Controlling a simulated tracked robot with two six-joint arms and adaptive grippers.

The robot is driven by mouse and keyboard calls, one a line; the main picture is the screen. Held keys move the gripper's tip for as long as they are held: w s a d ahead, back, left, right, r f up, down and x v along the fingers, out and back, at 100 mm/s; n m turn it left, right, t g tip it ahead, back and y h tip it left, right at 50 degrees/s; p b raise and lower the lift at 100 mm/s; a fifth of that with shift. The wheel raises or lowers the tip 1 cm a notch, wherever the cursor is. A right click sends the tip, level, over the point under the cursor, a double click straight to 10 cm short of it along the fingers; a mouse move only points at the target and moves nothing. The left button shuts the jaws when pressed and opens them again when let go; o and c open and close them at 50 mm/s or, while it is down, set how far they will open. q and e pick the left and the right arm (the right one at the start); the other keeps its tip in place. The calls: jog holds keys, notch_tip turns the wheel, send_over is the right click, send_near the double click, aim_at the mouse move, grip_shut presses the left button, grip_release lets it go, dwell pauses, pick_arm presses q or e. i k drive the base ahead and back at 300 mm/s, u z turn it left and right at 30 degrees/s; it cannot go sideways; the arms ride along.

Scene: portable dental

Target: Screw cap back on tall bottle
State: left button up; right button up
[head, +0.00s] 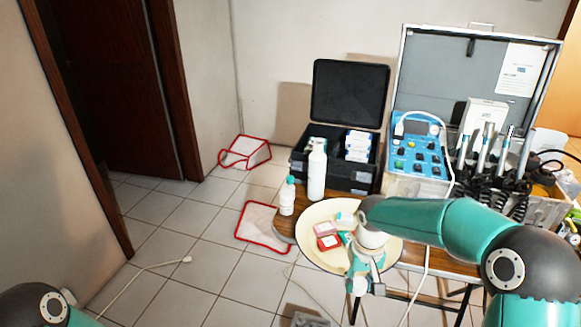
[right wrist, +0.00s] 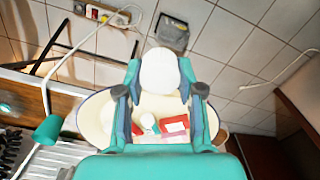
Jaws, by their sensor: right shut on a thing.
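The tall white bottle (head: 317,172) stands upright at the left edge of the wooden table, beside the black case. Its top is small in the head view, and I cannot make out its thread. My right gripper (head: 365,284) hangs over the front of the round cream tray (head: 309,252), well to the right of and nearer than the bottle. In the right wrist view, the gripper (right wrist: 160,88) is shut on a rounded white piece (right wrist: 160,68), which looks like the cap. My left gripper is out of view; only part of its arm shows at lower left.
A shorter bottle with a green cap (head: 287,197) stands left of the tall bottle. Small red, pink and white boxes (head: 328,242) lie on the tray. The open black case (head: 335,170) and blue dental unit (head: 416,147) stand behind. Tiled floor lies open at left.

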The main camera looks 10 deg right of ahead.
aim_at(317, 159)
jog(key=z, duration=0.05)
jog(key=i, duration=0.85)
jog(key=z, duration=0.8)
